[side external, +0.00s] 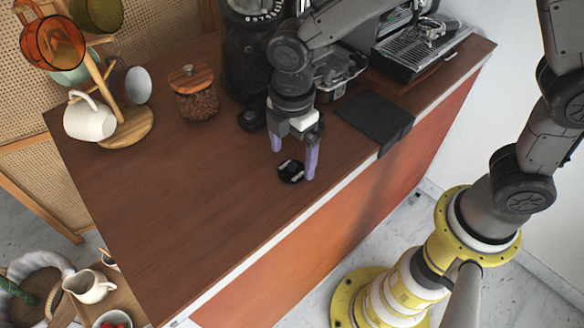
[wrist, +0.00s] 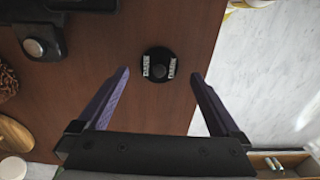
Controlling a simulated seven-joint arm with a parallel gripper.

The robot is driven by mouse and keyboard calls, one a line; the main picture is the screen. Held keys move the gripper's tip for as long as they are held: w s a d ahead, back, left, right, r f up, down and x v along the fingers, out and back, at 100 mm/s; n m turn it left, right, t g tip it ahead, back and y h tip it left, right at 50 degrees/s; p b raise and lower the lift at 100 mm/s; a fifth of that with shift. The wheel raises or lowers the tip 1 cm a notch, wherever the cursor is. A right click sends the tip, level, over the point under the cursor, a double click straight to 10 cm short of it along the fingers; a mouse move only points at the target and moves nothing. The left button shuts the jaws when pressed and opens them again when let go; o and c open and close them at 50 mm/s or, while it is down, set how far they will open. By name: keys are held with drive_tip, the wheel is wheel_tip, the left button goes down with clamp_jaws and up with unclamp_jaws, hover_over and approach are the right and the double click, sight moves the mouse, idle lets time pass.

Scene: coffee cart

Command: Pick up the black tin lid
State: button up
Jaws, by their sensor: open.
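The black tin lid (side external: 291,171) is a small round black disc with white lettering, lying flat on the brown counter near its front edge. In the wrist view the lid (wrist: 159,64) shows a raised round knob in its middle, with a white label on each side. My gripper (side external: 292,160) is open, its purple fingers pointing down over the counter. In the wrist view my gripper (wrist: 160,75) has one finger on each side of the lid's position, apart from it, and nothing is between the fingers. I cannot tell the exact height of the fingertips above the counter.
A black grinder (side external: 247,60) stands behind my gripper. A black mat (side external: 372,117) lies to the right, over the counter edge, near the espresso machine (side external: 420,45). A jar of beans (side external: 193,95) and a mug tree (side external: 125,125) stand left. The counter's left front (side external: 180,220) is clear.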

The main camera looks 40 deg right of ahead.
sight(292, 169)
drive_tip(key=shift+f, duration=1.25)
drive_tip(key=c, duration=1.3)
